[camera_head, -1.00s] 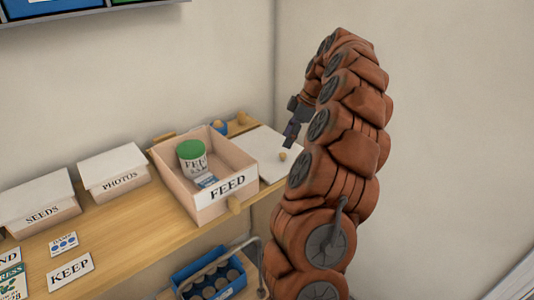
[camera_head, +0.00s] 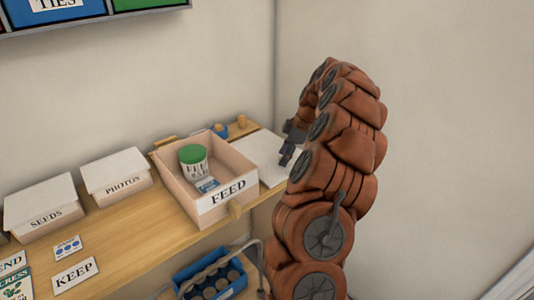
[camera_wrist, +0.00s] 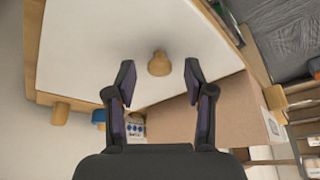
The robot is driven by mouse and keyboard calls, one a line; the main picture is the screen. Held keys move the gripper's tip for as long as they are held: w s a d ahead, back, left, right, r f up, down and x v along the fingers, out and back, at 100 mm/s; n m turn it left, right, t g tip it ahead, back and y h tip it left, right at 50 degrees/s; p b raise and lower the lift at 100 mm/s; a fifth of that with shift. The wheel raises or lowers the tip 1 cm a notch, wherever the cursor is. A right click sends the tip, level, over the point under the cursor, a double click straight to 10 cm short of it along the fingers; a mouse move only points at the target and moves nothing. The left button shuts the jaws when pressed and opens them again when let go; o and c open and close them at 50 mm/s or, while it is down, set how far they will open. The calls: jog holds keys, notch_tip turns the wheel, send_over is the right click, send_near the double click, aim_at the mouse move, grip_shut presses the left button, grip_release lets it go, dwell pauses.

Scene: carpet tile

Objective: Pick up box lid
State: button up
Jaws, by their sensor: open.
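The box lid (camera_head: 262,160) is a flat white panel lying on the shelf to the right of the open FEED box. In the wrist view the lid (camera_wrist: 105,45) fills much of the upper picture, with its small round wooden knob (camera_wrist: 159,62) near the middle. My gripper (camera_wrist: 160,82) is open, one finger to each side of the knob in that picture, with nothing held. In the head view my gripper (camera_head: 286,156) hangs over the lid's right part and the knob is hidden. I cannot tell whether the fingers touch the lid.
The FEED box (camera_head: 193,211) holds a green-capped tub (camera_head: 195,161) and a blue packet. SEEDS (camera_head: 44,212) and PHOTOS (camera_head: 118,178) boxes stand to its left. Behind it are small wooden and blue items. A blue crate (camera_head: 212,276) sits below. Walls rise behind and right.

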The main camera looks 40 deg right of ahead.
jog(key=shift+w+a+f, duration=0.15)
jog(key=shift+w+f, duration=0.05)
jog(key=shift+f, duration=0.45)
grip_shut()
